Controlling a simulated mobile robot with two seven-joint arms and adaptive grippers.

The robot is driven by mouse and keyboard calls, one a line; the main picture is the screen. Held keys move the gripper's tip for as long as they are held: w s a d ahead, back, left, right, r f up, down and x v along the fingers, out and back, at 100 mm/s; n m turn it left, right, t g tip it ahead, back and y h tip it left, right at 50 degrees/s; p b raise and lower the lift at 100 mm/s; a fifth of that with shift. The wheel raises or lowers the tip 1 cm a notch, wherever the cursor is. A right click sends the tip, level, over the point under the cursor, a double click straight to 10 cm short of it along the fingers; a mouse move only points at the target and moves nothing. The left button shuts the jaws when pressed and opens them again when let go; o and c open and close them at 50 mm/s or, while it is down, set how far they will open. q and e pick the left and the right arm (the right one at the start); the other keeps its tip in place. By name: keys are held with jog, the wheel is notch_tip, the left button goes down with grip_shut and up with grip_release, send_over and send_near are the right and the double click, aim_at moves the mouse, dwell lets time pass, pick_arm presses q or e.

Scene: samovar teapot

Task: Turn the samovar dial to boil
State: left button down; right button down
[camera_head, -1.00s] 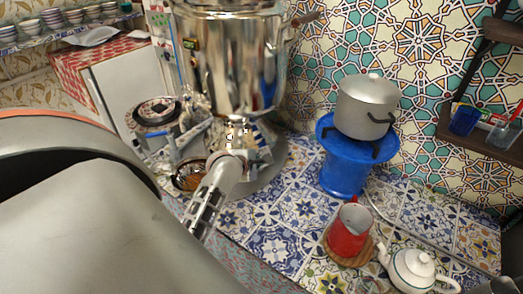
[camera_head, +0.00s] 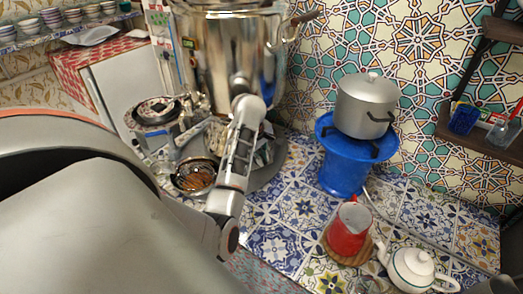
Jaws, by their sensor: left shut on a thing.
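The shiny metal samovar (camera_head: 213,60) stands at the back left of the tiled counter, its top cut off by the frame. My left gripper (camera_head: 246,108) is in front of the lower part of its body and points up and away. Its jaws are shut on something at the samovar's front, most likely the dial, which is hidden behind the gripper. The dial's setting cannot be read. My right gripper is not in view.
A bowl of brown pieces (camera_head: 195,176) sits left of my gripper. To the right stand a blue burner stand (camera_head: 344,170) with a grey pot (camera_head: 366,103), a red jug (camera_head: 348,230) and a white teapot (camera_head: 413,270). Bare tiles (camera_head: 290,200) lie between.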

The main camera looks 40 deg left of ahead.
pick_arm(q)
jog(key=shift+w+d+m+g, duration=0.15)
jog(key=shift+w+m+g, duration=0.05)
jog(key=shift+m+g, duration=0.75)
jog(key=shift+m+g+y, duration=0.7)
jog(key=shift+m+g, duration=0.45)
jog(key=shift+g, duration=0.1)
jog(key=shift+f, duration=0.1)
jog(key=c, duration=2.1)
grip_release()
jog(key=shift+w, duration=0.1)
